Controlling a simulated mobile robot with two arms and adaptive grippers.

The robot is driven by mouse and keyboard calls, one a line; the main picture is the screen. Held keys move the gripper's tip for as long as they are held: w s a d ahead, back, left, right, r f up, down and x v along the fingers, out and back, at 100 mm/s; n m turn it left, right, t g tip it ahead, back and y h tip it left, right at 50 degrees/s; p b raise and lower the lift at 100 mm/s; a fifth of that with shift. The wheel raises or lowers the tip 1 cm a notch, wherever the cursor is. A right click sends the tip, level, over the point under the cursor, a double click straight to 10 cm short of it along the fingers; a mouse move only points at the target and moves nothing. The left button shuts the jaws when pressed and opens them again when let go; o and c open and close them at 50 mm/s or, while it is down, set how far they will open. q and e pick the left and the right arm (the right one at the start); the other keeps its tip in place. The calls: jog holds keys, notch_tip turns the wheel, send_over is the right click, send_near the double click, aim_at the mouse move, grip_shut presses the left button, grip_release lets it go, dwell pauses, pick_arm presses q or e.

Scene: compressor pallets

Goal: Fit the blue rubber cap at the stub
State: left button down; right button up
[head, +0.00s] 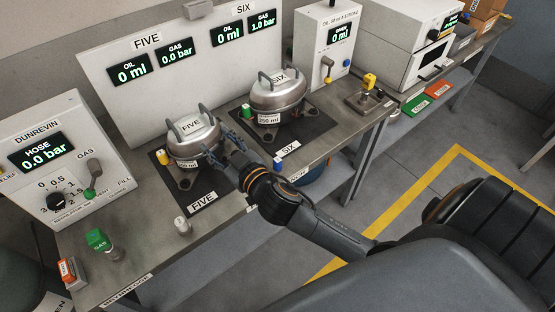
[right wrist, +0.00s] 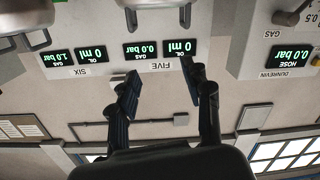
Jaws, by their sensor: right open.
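A small blue piece, which looks like the blue rubber cap (head: 278,160), is near the bench's front edge by the SIX label. Whether it lies loose or sits on something pale is too small to tell. Compressor FIVE (head: 193,139) stands on its dark mat, with a small yellow piece (head: 163,158) at its left. Compressor SIX (head: 277,95) stands behind to the right, with a green piece (head: 246,110) at its left. I cannot make out a bare stub. My right gripper (head: 226,146) is open and empty, close to the right side of compressor FIVE; its spread fingers show in the right wrist view (right wrist: 160,78).
The DUNREVIN hose box (head: 50,185) is at the left. The oil dispenser (head: 322,45) and a yellow-topped fixture (head: 369,82) are at the right.

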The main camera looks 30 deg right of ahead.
jog(key=a+r+n+t+y, duration=0.2)
jog(key=a+r+n+y, duration=0.5)
jog(key=r, duration=0.3)
jog(key=s+a+n+g+y, duration=0.2)
jog(key=a+n+g+y, duration=0.6)
jog(key=d+f+n+g+h, duration=0.4)
jog(key=d+f+g+h, duration=0.5)
jog(key=f, duration=0.5)
jog(key=w+d+f+m+g+h, duration=0.1)
jog(key=d+m+h, duration=0.3)
jog(key=d, duration=1.7)
jog(key=g+h, duration=0.1)
jog(key=h, duration=0.2)
jog(key=shift+d+f+h, duration=0.2)
jog(key=shift+d+h, duration=0.2)
